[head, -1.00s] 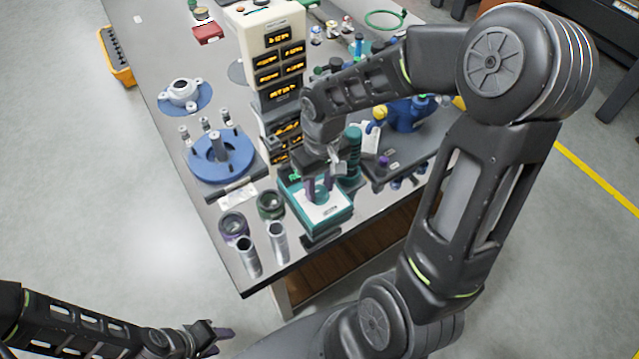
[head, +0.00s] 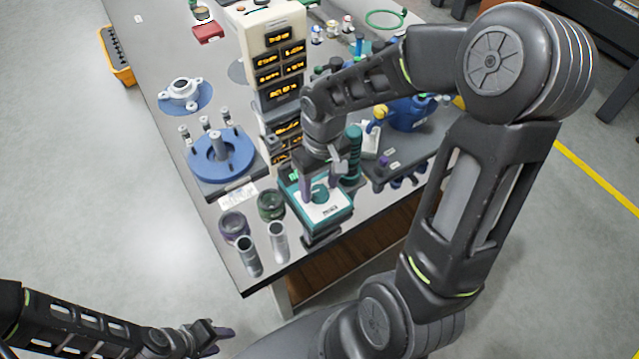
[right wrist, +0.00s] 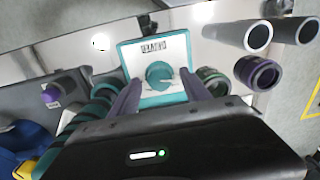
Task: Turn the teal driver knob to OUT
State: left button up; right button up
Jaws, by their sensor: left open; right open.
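The teal driver knob (head: 319,193) stands on the white top of a teal box (head: 324,214) near the table's front edge. In the right wrist view the knob (right wrist: 159,74) is a round teal disc with a raised bar, and dark lettering lies on the white face beyond it. My right gripper (head: 320,188) is above the box and open, with its purple fingers on either side of the knob. In the right wrist view the fingers (right wrist: 162,95) show gaps to the knob. My left gripper (head: 222,337) is open and empty, off the table at bottom left.
Two metal tubes (head: 278,242) and dark rings with purple (head: 233,226) and green (head: 270,205) stand left of the box. A blue round fixture (head: 220,158) and a display tower (head: 277,65) are behind. A teal ribbed column (head: 353,155) stands close right of my right gripper.

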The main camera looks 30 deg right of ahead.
aim_at(321, 189)
jog(key=shift+r, duration=0.1)
notch_tip(321, 189, up, 8)
jog(key=shift+d+f, duration=0.15)
jog(key=shift+f, duration=0.05)
dwell(0.4)
